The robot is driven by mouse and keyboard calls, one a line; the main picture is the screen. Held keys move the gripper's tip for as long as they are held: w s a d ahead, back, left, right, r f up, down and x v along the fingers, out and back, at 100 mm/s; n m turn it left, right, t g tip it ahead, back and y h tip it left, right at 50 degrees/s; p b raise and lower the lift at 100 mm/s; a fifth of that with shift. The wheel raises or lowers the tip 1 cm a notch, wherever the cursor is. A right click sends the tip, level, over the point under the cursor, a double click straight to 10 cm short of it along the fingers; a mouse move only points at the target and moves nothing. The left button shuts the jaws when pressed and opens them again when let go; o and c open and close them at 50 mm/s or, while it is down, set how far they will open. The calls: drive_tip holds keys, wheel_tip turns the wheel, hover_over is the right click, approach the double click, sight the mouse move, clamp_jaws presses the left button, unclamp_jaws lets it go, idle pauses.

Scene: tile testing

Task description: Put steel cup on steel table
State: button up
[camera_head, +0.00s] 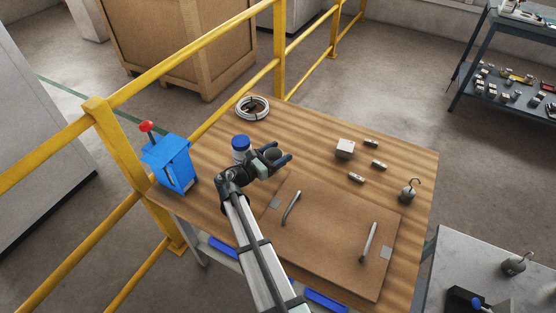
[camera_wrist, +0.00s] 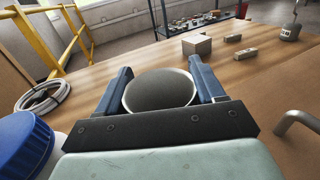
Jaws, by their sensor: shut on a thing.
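The steel cup (camera_head: 272,154) is round and dark grey, and it is between the fingers of my gripper (camera_head: 281,153) over the left part of the wooden table. In the wrist view the cup (camera_wrist: 160,92) shows its round face between the two blue-grey fingers, and my gripper (camera_wrist: 160,68) is shut on it. I cannot tell whether the cup touches the wood below. The steel table, a grey-topped table (camera_head: 450,265), is at the lower right, apart from the gripper and partly out of frame.
A blue-lidded white jar (camera_head: 240,148) stands close beside my gripper. The wooden table (camera_head: 315,130) also holds a cable coil (camera_head: 252,108), a metal block (camera_head: 345,148), a hooked weight (camera_head: 408,191) and a board with handles (camera_head: 335,235). Another hooked weight (camera_head: 513,264) stands on the grey table.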

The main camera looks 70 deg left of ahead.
drive_tip(key=shift+f, duration=1.6)
drive_tip(key=shift+f, duration=0.15)
drive_tip(key=o, duration=1.1)
drive_tip(key=shift+r, duration=0.2)
drive_tip(key=v, duration=1.2)
drive_tip(key=shift+f, duration=0.1)
